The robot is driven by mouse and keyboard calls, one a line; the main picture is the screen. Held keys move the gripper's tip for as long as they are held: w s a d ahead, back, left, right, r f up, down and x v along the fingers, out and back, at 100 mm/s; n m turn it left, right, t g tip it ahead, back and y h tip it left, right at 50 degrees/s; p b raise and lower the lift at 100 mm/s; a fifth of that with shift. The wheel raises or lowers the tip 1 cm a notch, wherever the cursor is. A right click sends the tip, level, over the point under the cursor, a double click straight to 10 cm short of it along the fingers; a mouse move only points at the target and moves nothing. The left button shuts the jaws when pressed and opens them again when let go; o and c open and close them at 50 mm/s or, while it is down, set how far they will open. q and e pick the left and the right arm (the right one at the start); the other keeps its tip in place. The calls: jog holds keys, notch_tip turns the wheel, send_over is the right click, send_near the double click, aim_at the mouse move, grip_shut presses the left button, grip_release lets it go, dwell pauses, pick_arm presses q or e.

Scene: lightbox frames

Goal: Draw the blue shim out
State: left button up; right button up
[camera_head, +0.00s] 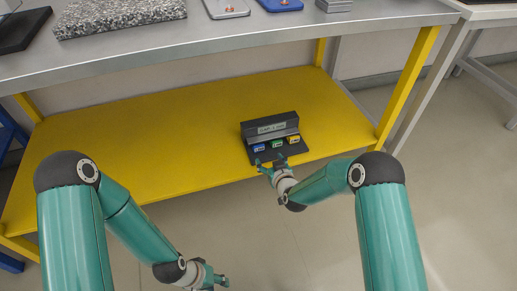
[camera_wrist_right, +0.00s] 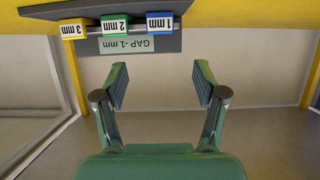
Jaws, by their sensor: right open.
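The blue shim (camera_head: 259,148), labelled 1 mm, sits in a dark fixture (camera_head: 268,129) on the yellow shelf. It also shows at the top of the right wrist view (camera_wrist_right: 160,26). A green shim (camera_head: 277,144) labelled 2 mm and a yellow shim (camera_head: 293,139) labelled 3 mm sit beside it. My right gripper (camera_head: 270,163) is open and empty, at the fixture's front edge; in the wrist view its fingers (camera_wrist_right: 161,75) are apart, short of the shims. My left gripper (camera_head: 217,281) hangs low, away from the shelf; its jaw state is unclear.
A label (camera_wrist_right: 126,44) reading GAP with 1 mm is on the fixture. The yellow shelf (camera_head: 150,140) is otherwise clear. The grey bench top (camera_head: 150,50) overhangs it, and a yellow leg (camera_head: 405,85) stands to the right.

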aim_at(259, 147)
jog(key=b+x, duration=0.2)
jog(key=x, duration=0.3)
jog(key=b+x, duration=0.2)
jog(key=x, duration=0.4)
jog(key=shift+w+f, duration=0.1)
jog(key=shift+f, duration=0.2)
jog(key=shift+b+x, duration=0.55)
jog(key=shift+x, duration=0.4)
jog(key=shift+r, duration=0.1)
grip_shut()
jog(key=shift+a, duration=0.1)
